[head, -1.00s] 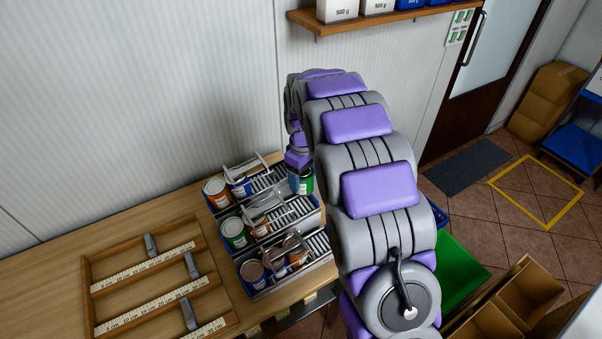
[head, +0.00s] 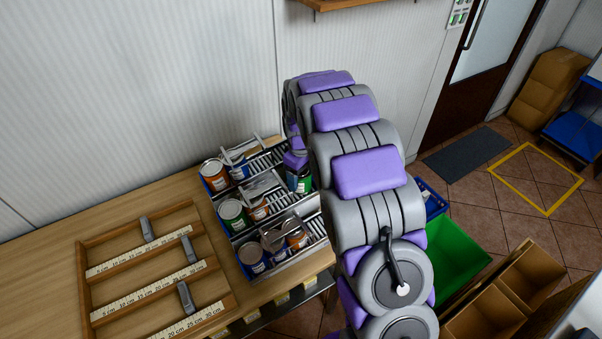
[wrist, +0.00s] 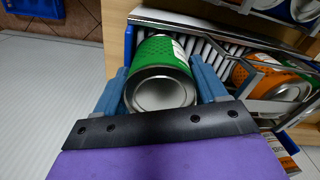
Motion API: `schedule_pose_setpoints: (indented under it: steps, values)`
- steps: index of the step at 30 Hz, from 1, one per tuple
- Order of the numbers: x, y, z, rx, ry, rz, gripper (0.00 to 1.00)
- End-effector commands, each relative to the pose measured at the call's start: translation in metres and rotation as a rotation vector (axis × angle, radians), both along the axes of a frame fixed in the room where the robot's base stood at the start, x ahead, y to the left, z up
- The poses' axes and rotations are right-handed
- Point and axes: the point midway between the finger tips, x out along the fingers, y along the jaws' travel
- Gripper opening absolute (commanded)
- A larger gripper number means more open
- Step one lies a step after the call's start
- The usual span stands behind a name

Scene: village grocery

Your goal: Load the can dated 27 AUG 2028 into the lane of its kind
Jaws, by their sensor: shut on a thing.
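A green can with a bare metal end (wrist: 163,75) is held between the two blue-grey fingers of my gripper (wrist: 160,68). In the head view the green can (head: 304,185) is at the right end of the back lane of a roller rack (head: 272,215), below my gripper (head: 297,163). I cannot tell whether it touches the rollers. Its date is not readable. At the left ends, the back lane has an orange can (head: 214,175) and a blue one, the middle lane a green can (head: 233,215) and an orange one, the front lane a blue-labelled can (head: 251,256) and an orange one.
Metal guards (head: 262,186) stand over the lanes beside the cans. A wooden tray with length scales (head: 150,265) lies left on the table. A green bin (head: 455,255) and cardboard boxes (head: 500,300) stand on the floor at right. The wall is close behind the rack.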

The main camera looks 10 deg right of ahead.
Motion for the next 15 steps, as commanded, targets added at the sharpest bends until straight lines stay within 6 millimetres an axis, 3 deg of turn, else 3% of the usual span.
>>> schedule_pose_setpoints:
  steps: [8, 9, 15]
  values:
    - [-0.0024, 0.0033, -0.0076, 0.005, 0.017, -0.001, 0.32]
    - [-0.0027, 0.0035, -0.0079, 0.005, 0.018, -0.001, 0.75]
    - [-0.0032, 0.0031, -0.0091, 0.005, 0.021, -0.001, 0.94]
